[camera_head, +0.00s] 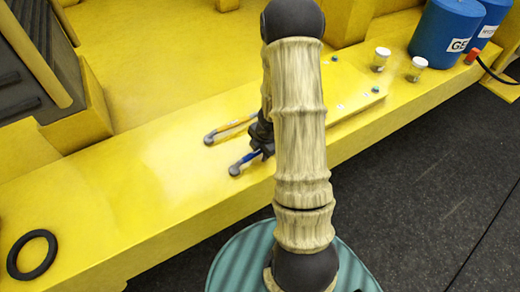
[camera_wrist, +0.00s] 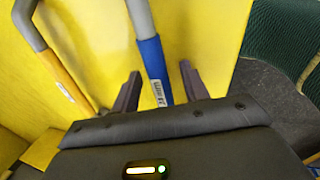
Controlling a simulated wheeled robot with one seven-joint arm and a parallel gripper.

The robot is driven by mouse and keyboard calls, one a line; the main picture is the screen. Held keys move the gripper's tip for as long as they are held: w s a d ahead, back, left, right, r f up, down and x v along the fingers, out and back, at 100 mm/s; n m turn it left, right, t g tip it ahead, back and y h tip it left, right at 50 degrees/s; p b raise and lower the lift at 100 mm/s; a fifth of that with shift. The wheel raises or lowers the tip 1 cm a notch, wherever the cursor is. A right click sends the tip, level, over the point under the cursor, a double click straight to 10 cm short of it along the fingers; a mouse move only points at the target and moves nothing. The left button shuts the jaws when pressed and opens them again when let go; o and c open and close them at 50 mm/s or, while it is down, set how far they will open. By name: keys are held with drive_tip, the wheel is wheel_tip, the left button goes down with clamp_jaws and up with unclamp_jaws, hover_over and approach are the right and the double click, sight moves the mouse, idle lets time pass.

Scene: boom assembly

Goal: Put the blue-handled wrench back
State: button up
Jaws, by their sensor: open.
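The blue-handled wrench (camera_head: 243,163) lies on the yellow beam surface, its grey head toward the left. In the wrist view its blue handle (camera_wrist: 153,66) runs between the two fingers of my gripper (camera_wrist: 157,88). The fingers are open, with a gap on each side of the handle. In the head view my gripper (camera_head: 263,143) is at the handle, partly hidden behind my arm. An orange-handled wrench (camera_head: 226,127) lies beside it, farther back, and also shows at the left in the wrist view (camera_wrist: 62,72).
Two jars (camera_head: 380,59) (camera_head: 418,68) and blue drums (camera_head: 444,34) stand on the beam at the right. A raised yellow plate (camera_head: 356,103) with small bolts is right of my arm. A black ring (camera_head: 32,254) lies at left. Dark floor (camera_head: 420,190) lies in front.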

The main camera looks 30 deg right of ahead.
drive_tip(key=p+v, duration=1.2)
drive_tip(key=v, duration=0.5)
drive_tip(key=shift+w, duration=0.1)
drive_tip(key=a+r+n+t+b, duration=0.15)
drive_tip(key=a+n+b, duration=0.6)
drive_tip(key=n, duration=1.65)
drive_tip(key=s+a+n+g+b, duration=0.1)
drive_tip(key=s+a+n+b, duration=0.1)
drive_tip(key=n, duration=1.2)
drive_tip(key=s+a+n+b, duration=0.2)
drive_tip(key=s+a+n, duration=0.2)
drive_tip(key=n, duration=1)
drive_tip(key=shift+s+a+r+g, duration=0.2)
drive_tip(key=shift+s+r+g, duration=0.15)
drive_tip(key=shift+s+r, duration=0.15)
